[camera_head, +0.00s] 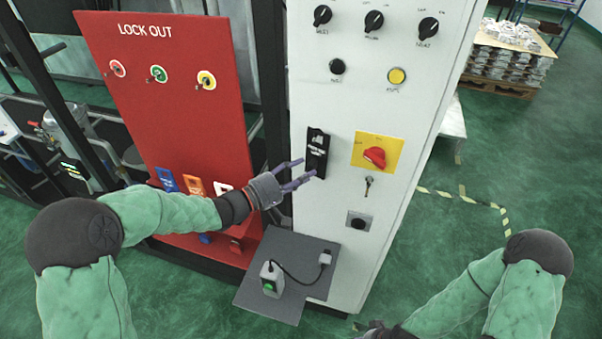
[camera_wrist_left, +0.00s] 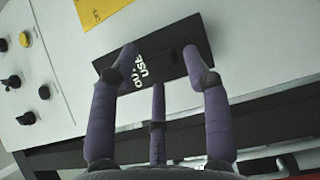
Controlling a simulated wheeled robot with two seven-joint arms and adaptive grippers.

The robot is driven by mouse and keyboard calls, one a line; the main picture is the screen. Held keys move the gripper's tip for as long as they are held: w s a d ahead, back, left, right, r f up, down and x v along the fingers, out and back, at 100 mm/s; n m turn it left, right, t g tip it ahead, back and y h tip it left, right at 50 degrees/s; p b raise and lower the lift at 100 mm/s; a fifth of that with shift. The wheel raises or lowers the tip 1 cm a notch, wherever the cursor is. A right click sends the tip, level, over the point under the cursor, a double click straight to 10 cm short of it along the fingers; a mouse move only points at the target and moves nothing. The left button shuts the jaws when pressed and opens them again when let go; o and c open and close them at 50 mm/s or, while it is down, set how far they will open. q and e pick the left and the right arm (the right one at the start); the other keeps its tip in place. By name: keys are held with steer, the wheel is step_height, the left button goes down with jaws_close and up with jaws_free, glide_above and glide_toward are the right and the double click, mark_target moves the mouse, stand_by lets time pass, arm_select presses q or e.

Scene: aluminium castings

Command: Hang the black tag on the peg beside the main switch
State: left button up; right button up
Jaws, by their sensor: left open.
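The black tag (camera_head: 318,146), with white print, is upright against the white cabinet front, left of the red main switch (camera_head: 374,156) on its yellow plate. My left gripper (camera_head: 306,170) is open at the tag's lower end, its purple fingers pointing at the cabinet. In the left wrist view the tag (camera_wrist_left: 182,38) lies across and behind the spread fingertips (camera_wrist_left: 160,66); I cannot tell whether they touch it. The peg is not clearly visible; the tag may hide it. My right gripper (camera_head: 376,331) barely shows at the bottom edge.
A red lockout board (camera_head: 165,125) with hanging tags stands left of the cabinet (camera_head: 345,230). A key (camera_head: 368,186) sticks out below the main switch.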

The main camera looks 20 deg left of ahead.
arm_select(q)
steer(key=v, duration=1.2)
